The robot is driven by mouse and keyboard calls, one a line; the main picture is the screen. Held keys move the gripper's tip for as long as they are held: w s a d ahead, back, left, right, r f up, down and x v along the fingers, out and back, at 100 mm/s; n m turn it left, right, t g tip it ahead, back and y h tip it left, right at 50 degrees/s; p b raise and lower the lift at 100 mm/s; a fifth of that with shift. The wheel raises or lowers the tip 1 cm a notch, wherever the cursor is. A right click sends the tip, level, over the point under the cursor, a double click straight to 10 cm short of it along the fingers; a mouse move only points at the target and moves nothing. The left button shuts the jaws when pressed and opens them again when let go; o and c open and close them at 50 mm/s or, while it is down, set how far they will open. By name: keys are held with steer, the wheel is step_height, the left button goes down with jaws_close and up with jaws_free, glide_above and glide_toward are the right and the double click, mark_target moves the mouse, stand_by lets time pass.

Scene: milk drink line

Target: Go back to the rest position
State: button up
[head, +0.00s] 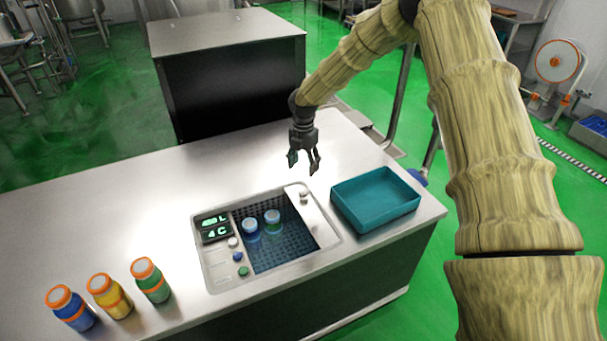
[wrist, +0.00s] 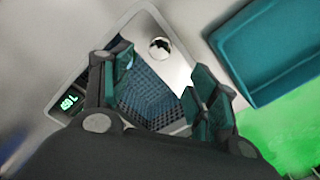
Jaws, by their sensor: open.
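My gripper (head: 304,162) is open and empty. It hangs from my arm above the counter, behind the machine with the dark recessed grid. In the wrist view its two fingers (wrist: 160,95) are spread apart, with the grid showing between them and nothing held. The machine (head: 214,272) is set in the counter. Two small bottles with pale caps, one blue (head: 251,236) and one green-blue (head: 272,226), stand upright on its grid (head: 290,250). In the wrist view neither bottle can be made out.
A teal tray (head: 345,215), empty, sits right of the machine; it also shows in the wrist view (wrist: 255,90). Blue (head: 72,312), yellow (head: 112,301) and green (head: 153,285) bottles with orange caps stand front left. A dark cabinet (head: 235,95) stands behind. The counter's left (head: 120,210) is clear.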

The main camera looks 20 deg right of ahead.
steer(key=shift+r, duration=0.8)
